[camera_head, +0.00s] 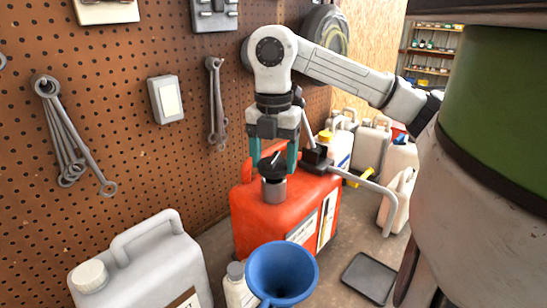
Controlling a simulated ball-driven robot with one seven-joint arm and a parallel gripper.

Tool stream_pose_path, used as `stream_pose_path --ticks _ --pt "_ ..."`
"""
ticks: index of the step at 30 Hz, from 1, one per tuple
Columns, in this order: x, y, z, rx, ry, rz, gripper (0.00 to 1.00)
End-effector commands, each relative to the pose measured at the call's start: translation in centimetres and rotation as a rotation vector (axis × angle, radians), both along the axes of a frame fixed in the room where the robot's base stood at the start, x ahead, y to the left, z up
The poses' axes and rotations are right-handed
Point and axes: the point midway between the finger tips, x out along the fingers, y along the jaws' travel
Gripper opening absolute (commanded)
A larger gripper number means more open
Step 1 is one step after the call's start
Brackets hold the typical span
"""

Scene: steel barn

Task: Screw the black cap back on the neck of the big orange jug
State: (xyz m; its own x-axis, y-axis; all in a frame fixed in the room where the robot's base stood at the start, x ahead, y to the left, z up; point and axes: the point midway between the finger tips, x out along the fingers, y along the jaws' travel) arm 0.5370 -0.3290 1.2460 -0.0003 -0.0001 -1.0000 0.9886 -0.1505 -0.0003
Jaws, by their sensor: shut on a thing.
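The big orange jug (262,218) stands upright on the bench against the pegboard, with labels on its front face. Its short grey neck (273,190) points up at the near top. My gripper (274,165) reaches down from above with its two teal fingers on either side of the black cap (270,160), shut on it. The cap is right over the neck and looks slightly tilted. I cannot tell from this view whether it touches the neck's rim.
A blue funnel (282,272) and a small white bottle (238,288) stand in front of the jug. A grey-white jug (145,265) is at front left. Pale jugs (372,145) stand behind right. A dark tray (368,278) lies at right. Wrenches (68,135) hang on the pegboard.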

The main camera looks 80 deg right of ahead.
Motion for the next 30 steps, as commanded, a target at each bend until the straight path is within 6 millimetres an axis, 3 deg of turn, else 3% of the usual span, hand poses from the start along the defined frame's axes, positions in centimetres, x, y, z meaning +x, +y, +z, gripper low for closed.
stream_pose_path --ticks 30 --pt "0.0 0.0 -1.1 0.0 0.0 0.0 0.39"
